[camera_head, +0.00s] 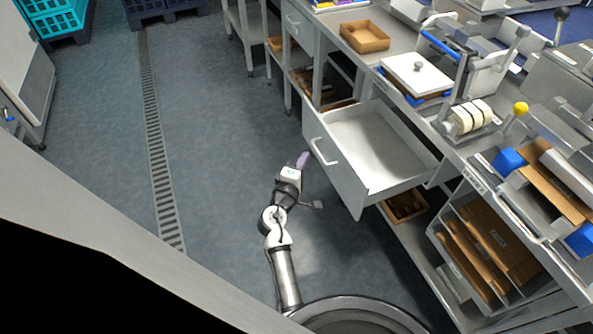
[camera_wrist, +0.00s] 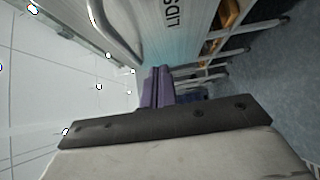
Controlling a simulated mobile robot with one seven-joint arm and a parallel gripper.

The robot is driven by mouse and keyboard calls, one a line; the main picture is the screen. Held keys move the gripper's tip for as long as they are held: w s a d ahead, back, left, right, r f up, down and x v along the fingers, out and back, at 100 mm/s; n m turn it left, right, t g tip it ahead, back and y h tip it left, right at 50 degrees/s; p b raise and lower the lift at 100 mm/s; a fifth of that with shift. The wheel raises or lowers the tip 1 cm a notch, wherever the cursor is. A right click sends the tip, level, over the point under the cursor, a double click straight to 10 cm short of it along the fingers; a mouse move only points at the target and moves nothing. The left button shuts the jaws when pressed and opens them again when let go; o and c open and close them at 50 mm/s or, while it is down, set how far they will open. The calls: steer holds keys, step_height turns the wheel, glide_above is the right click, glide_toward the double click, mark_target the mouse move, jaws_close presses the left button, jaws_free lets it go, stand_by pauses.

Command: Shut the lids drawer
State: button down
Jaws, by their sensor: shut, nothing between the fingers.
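The lids drawer (camera_head: 372,147) is a grey metal drawer, pulled out from under the bench and empty as far as I can see. Its front panel (camera_head: 335,178) has a bar handle (camera_head: 325,152). In the wrist view the front (camera_wrist: 180,35) carries the word LIDS, and the handle (camera_wrist: 112,32) is at upper left. My gripper (camera_head: 304,158) has purple fingers. It is outside the drawer, close to the handle side of the front; I cannot tell whether it touches. In the wrist view the purple fingers (camera_wrist: 157,88) are together with nothing between them.
The bench top holds a wooden tray (camera_head: 365,37), a white-lidded box (camera_head: 416,74) and a tape roll (camera_head: 470,116). Below the drawer is a lower shelf with a brown box (camera_head: 405,206). Open floor (camera_head: 215,130) with a drain grate (camera_head: 158,140) lies left.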

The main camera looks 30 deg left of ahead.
steer(key=shift+w+d+p, duration=0.35)
steer(key=shift+w+d, duration=0.25)
steer(key=shift+w, duration=0.3)
steer(key=shift+w+d+p, duration=0.3)
steer(key=shift+w+d, duration=0.3)
steer(key=shift+w, duration=0.3)
steer(key=shift+w, duration=0.1)
